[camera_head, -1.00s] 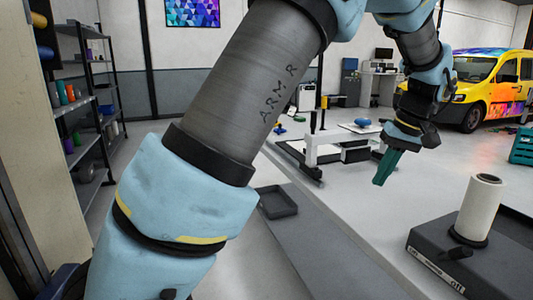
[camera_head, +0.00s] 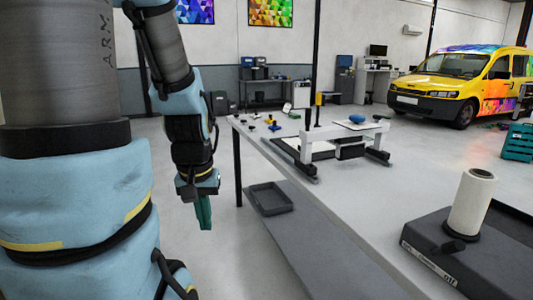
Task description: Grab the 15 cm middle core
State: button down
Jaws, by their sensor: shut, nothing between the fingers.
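A cream-white roll or core (camera_head: 471,203) stands upright on a dark grey machine (camera_head: 440,258) at the right of the table. I cannot tell from this view whether it is the 15 cm middle core. My gripper (camera_head: 203,222), with green fingers, hangs pointing down left of the table's edge, well apart from the roll. Its fingers are together with nothing visible between them.
The long white table (camera_head: 350,215) runs from front right to back left. A white-framed device (camera_head: 335,145) with black feet stands on it. A dark tray (camera_head: 269,197) sits on a lower shelf. A yellow van (camera_head: 455,85) and a green crate (camera_head: 517,143) are behind. Floor left of the table is clear.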

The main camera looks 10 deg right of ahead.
aim_at(476, 188)
jog(key=l+u, duration=0.1)
jog(key=u, duration=0.55)
jog(key=k+l+u, duration=0.55)
jog(key=k+u, duration=0.15)
jog(key=k, duration=0.15)
jog(key=k+l+u, duration=0.1)
jog(key=k+u, duration=0.25)
jog(key=k, duration=0.1)
